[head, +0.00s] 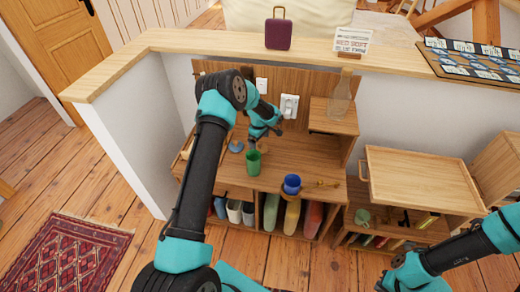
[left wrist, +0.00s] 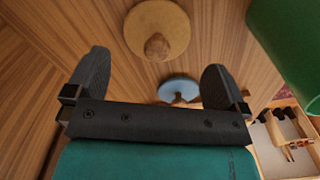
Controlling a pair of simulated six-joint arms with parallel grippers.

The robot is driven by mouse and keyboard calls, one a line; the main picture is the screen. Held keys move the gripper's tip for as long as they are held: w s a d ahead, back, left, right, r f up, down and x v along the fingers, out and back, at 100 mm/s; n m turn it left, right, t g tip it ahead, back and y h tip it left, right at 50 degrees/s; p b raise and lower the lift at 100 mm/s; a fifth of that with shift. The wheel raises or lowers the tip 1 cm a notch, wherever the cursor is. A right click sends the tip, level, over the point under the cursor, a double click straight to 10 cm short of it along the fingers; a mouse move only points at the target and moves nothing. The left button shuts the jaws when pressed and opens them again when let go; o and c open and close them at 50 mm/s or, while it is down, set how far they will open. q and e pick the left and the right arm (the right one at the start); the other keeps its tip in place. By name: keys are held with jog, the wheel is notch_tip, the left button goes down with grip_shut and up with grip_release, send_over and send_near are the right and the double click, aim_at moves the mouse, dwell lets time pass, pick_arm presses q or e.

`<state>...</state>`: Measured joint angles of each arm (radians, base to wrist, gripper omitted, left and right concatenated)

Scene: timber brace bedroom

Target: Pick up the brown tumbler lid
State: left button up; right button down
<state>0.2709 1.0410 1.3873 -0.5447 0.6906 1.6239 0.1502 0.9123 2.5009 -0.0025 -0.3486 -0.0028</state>
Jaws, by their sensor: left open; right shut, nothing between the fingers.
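The brown tumbler lid (left wrist: 172,18), a round tan disc with a knob, lies on the wooden desk at the top middle of the left wrist view. I cannot pick it out in the head view, where my left arm covers part of the desk. My left gripper (left wrist: 155,78) is open and empty, its fingers spread to either side below the lid, apart from it. In the head view my left gripper (head: 277,132) hangs over the back of the desk. My right gripper (head: 383,286) is shut and empty at the bottom right, far from the desk top.
A blue lid (left wrist: 178,88) lies near the brown one; it shows in the head view too (head: 236,146). A green tumbler (head: 253,164) stands close by, at the wrist view's top right (left wrist: 292,45). A blue pot (head: 292,184) stands further right. A glass bottle (head: 340,98) stands on a raised shelf.

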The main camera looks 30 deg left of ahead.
aim_at(260, 144)
pick_arm(q)
jog(key=shift+w+d+f, duration=0.15)
jog(key=shift+f, duration=2.5)
jog(key=c, duration=0.8)
jog(key=shift+o, duration=0.2)
jog(key=shift+r, duration=0.1)
notch_tip(260, 144, up, 10)
jog(key=shift+f, duration=0.1)
